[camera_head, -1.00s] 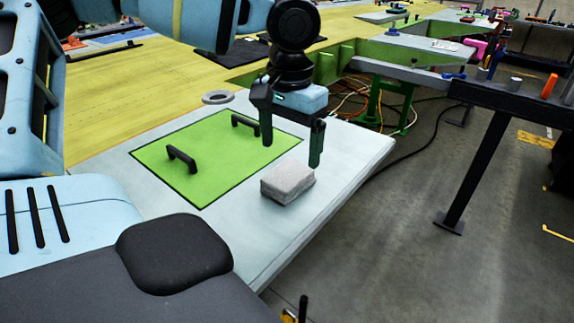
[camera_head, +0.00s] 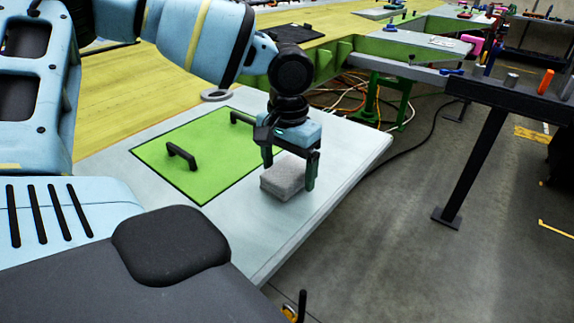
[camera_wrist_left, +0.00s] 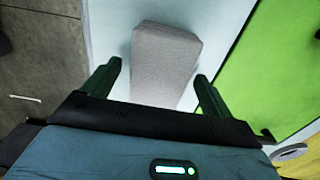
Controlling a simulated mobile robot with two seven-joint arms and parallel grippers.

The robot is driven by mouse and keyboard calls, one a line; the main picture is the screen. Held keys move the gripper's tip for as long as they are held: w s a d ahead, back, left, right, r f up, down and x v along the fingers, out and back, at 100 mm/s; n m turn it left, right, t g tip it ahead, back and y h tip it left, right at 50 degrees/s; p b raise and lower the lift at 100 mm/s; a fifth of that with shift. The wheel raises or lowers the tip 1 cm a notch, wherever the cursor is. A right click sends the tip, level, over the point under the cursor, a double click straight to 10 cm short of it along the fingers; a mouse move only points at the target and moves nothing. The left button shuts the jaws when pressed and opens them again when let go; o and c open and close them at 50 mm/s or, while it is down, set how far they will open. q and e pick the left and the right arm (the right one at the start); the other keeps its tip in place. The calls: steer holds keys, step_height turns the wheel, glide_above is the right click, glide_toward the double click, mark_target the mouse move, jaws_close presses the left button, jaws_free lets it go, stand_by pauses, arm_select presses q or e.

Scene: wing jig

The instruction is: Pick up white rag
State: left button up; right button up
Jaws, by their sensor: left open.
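The white rag (camera_head: 281,180) is a folded, light grey-white block lying on the pale table top, right of the green panel. It also shows in the left wrist view (camera_wrist_left: 163,62), reaching between the fingers. My left gripper (camera_head: 289,172) is open and points down at the rag, with one finger on each side of it. In the left wrist view the left gripper (camera_wrist_left: 157,82) has clear gaps between its fingers and the rag. Part of the rag's top is hidden behind the gripper in the head view. My right gripper is not in view.
The green panel (camera_head: 205,150) with two black handles (camera_head: 181,156) lies left of the rag. A grey ring (camera_head: 216,95) sits behind it. The table's right edge is close to the rag. A dark workbench (camera_head: 510,95) stands at the right, across open floor.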

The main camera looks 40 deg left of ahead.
arm_select(q)
steer(key=shift+f, duration=0.35)
steer(key=shift+c, duration=0.2)
steer(key=c, duration=1)
steer(key=shift+r, duration=0.1)
